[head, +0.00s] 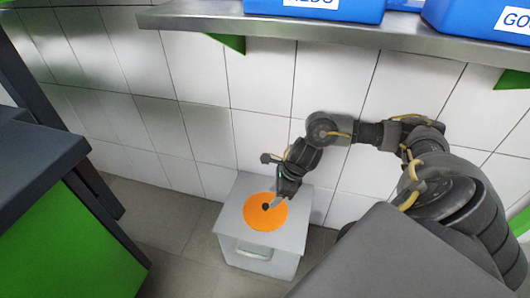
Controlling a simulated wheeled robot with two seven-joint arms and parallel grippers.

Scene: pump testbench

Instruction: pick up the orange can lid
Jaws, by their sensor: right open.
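The orange can lid (259,222) is a flat round disc with a small dark knob (266,206) in its middle. It lies on top of a light grey box-shaped can (232,218) on the floor by the tiled wall. My right gripper (270,206) reaches down over the lid from the upper right, with its fingertips at the knob. The fingers are small here, and I cannot tell whether they touch the knob. The right gripper is open. My left gripper is not in view.
A steel shelf (350,33) with blue bins (315,10) runs along the wall above. A dark bench with a green side panel (70,235) stands at the left. The tiled floor (165,225) between bench and can is clear.

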